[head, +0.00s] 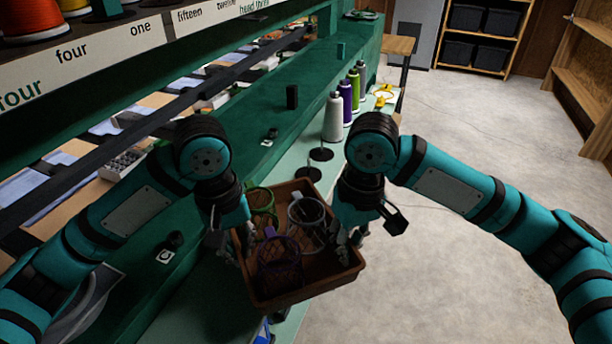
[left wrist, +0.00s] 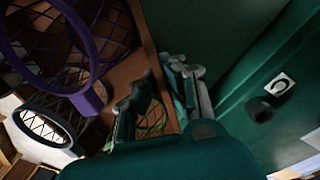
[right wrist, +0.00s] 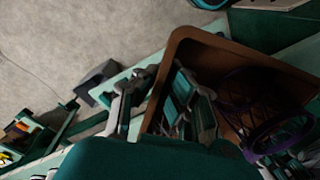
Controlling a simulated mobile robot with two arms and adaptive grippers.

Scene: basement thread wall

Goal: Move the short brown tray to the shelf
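The short brown tray (head: 310,284) is in front of me in the head view, between my two grippers. It holds mesh cups: a green one (head: 262,200), a pale one (head: 306,215) and a purple one (head: 279,262). My left gripper (head: 234,246) is at the tray's left wall; in the left wrist view its fingers (left wrist: 158,98) lie on both sides of that wall. My right gripper (head: 350,238) is at the right wall; in the right wrist view its fingers (right wrist: 155,108) straddle it. The tray juts past the counter edge; its underside is hidden.
A pale green counter (head: 372,105) runs along the left wall with several thread cones (head: 334,117) and black discs on it. A wooden shelf unit (head: 523,12) with dark bins stands at the back. Wooden shelving (head: 592,65) is at far right. The floor (head: 465,135) is clear.

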